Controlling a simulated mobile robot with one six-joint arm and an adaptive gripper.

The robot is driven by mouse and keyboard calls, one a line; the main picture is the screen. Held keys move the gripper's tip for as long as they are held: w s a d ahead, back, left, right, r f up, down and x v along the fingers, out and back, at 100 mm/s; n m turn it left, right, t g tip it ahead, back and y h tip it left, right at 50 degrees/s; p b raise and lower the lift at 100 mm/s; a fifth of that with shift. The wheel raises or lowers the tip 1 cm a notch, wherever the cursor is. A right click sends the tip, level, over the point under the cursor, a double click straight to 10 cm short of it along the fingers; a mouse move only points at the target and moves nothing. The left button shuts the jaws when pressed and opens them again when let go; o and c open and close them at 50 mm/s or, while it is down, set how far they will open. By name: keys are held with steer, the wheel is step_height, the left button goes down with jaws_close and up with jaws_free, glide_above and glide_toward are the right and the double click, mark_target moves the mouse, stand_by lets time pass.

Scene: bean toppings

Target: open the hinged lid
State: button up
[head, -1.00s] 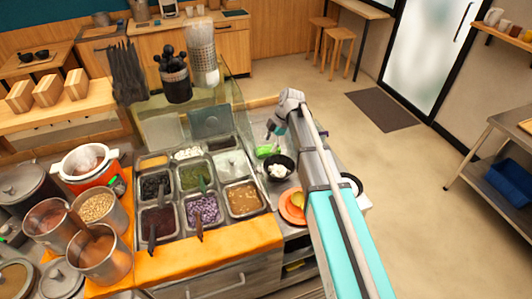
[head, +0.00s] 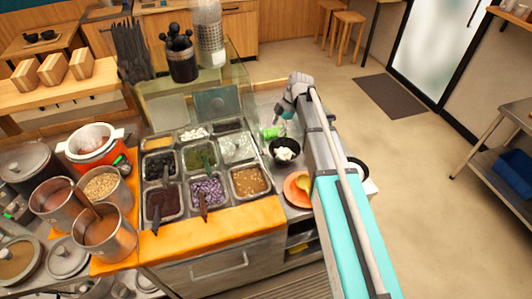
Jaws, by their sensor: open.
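A silvery lid with a small dark knob (head: 237,148) appears to lie flat over one pan at the right of the topping counter. A grey panel (head: 215,103) stands tilted up behind the back row of pans; I cannot tell whether it is another raised lid. My gripper (head: 279,120) is open, right of the pans and above the side counter. It is apart from the flat lid, and its fingertips are small and hard to make out. A green item (head: 271,132) shows just below it.
A black bowl (head: 286,150) with white contents and an orange plate (head: 297,188) sit beneath my arm. Uncovered pans with upright handles, such as the purple bean pan (head: 208,190), surround the lid.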

steer(key=shift+b+x, duration=5.3)
steer(key=shift+x, duration=0.7)
steer(key=shift+a, duration=0.1)
jaws_close()
